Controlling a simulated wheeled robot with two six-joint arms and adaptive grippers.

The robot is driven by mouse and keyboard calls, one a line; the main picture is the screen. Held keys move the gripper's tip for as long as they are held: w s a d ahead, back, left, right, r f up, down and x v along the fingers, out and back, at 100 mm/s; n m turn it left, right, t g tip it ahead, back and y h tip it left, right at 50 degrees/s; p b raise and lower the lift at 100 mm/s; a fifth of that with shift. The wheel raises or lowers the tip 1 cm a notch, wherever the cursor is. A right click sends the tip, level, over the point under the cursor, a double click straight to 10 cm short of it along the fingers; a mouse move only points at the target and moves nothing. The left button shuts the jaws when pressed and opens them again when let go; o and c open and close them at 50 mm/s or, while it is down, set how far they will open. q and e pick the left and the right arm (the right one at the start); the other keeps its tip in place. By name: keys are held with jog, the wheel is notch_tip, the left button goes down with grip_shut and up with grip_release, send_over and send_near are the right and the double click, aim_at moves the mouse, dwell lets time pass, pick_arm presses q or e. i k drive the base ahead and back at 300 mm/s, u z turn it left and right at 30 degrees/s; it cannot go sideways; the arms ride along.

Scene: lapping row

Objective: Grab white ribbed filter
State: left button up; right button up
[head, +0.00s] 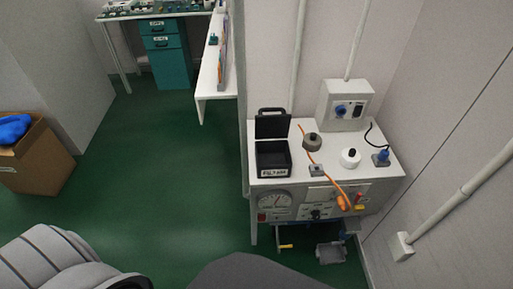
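A small white round object with a dark knob on top (350,158) stands on the right half of the white bench top (330,175). It is the closest match to the white ribbed filter, but it is too small here to make out ribs. A similar grey-brown round object with a dark top (312,141) stands to its left and farther back. Neither of my grippers is in view, and nothing is seen touching these objects.
An open black case (273,158) sits on the bench's left. An orange cable (322,174) crosses the top. A grey box (344,104) stands behind; a blue plug (381,157) is right. A cardboard box (35,158) stands far left. Green floor (180,170) is clear between.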

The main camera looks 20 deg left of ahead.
aim_at(349, 158)
jog(key=k, duration=0.25)
jog(key=u, duration=2)
jog(key=i, duration=3.85)
jog(key=z, duration=4.6)
jog(key=i, duration=0.5)
jog(key=u, duration=0.05)
